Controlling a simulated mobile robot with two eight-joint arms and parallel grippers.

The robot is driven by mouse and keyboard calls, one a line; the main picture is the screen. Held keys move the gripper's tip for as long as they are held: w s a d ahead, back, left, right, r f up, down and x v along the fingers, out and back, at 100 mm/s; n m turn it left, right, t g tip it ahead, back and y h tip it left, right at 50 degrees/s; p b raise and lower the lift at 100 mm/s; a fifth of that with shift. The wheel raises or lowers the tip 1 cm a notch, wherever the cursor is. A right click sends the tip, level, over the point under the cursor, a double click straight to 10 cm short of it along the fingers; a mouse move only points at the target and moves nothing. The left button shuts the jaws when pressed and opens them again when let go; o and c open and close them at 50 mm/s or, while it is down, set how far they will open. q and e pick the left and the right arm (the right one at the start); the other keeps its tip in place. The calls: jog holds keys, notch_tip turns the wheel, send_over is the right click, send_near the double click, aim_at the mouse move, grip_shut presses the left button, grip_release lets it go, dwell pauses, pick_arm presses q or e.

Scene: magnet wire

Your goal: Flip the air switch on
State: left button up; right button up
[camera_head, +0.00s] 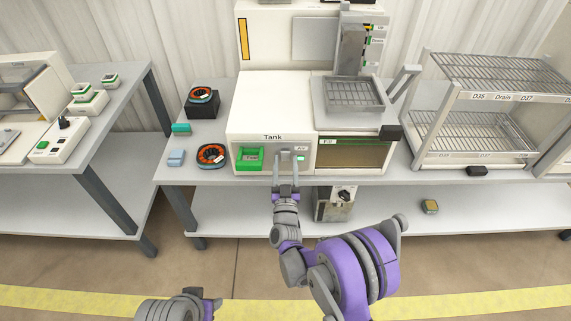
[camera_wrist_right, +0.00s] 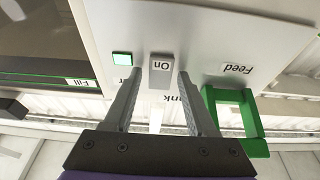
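The white Tank machine (camera_head: 270,110) stands on the table in the head view. Its front carries a grey switch marked "On" (camera_wrist_right: 161,72), seen upside down in the right wrist view. A green-lit square (camera_wrist_right: 122,58) sits beside it, with a small label partly hidden by a finger; the head view shows an "Air" label (camera_head: 302,148) there. My right gripper (camera_head: 286,160) is at this front panel. In the wrist view its two fingers (camera_wrist_right: 158,74) are open, one on each side of the switch, with gaps visible.
A green-framed Feed opening (camera_head: 249,158) is left of the switch, and a Fill window (camera_head: 352,155) is right. Orange-and-black round items (camera_head: 211,155) lie on the table at left. A wire rack (camera_head: 480,120) stands right.

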jog(key=shift+o, duration=0.4)
jog(key=v, duration=1)
jog(key=shift+s, duration=0.35)
